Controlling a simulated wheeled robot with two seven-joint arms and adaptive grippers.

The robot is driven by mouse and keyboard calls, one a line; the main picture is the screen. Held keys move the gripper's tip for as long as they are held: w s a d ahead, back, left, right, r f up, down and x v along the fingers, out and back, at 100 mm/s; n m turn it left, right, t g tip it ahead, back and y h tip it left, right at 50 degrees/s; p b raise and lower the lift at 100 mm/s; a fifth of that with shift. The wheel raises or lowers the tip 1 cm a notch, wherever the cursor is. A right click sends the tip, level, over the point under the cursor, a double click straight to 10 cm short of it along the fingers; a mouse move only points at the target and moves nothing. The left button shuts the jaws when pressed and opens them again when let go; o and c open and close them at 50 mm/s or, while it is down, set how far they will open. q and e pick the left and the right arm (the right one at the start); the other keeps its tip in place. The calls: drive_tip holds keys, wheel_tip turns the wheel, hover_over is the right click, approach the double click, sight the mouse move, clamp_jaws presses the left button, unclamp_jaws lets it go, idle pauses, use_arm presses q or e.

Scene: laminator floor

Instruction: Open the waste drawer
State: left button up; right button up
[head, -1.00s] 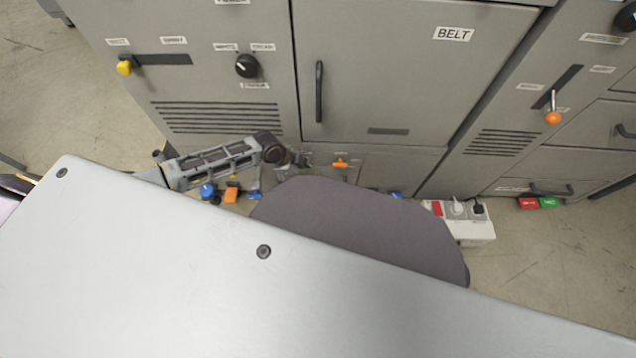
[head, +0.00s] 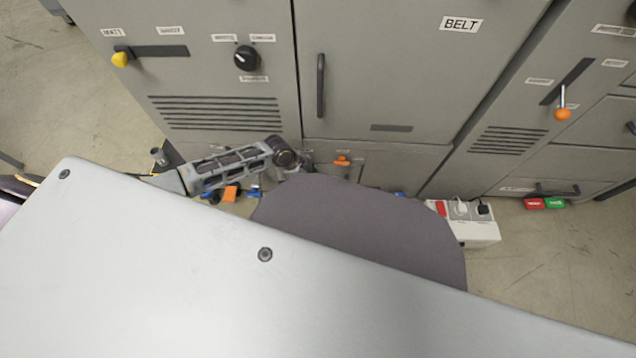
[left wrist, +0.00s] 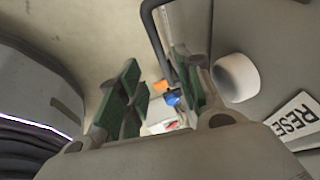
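My left arm reaches in from the left in the head view, low in front of the grey cabinet. Its gripper is hard to make out there, partly behind a dark rounded part. In the left wrist view my left gripper (left wrist: 158,88) is open, with green pads apart. A dark bar handle (left wrist: 154,40) on a grey face runs down between the fingers, close to the right one; I cannot tell whether they touch. A low drawer with a dark handle (head: 557,190) is at the right in the head view; its label is unreadable. My right gripper is not in view.
A white cylinder (left wrist: 236,77) and a label reading "RESE" (left wrist: 297,122) are right of the fingers. A white power strip (head: 468,222) and red and green blocks (head: 545,203) lie on the floor. An orange knob (head: 342,160) sits low on the cabinet.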

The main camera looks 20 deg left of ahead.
sight(320, 183)
use_arm(q)
drive_tip(key=shift+b+x, duration=1.5)
drive_tip(key=shift+x, duration=1.6)
drive_tip(key=shift+b+x, duration=0.5)
drive_tip(key=shift+x, duration=0.45)
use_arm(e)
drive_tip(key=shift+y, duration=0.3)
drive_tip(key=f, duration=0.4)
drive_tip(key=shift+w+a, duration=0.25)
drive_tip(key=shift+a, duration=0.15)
use_arm(q)
drive_tip(key=shift+c, duration=0.2)
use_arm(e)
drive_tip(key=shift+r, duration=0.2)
use_arm(q)
drive_tip(key=shift+c, duration=1.3)
clamp_jaws()
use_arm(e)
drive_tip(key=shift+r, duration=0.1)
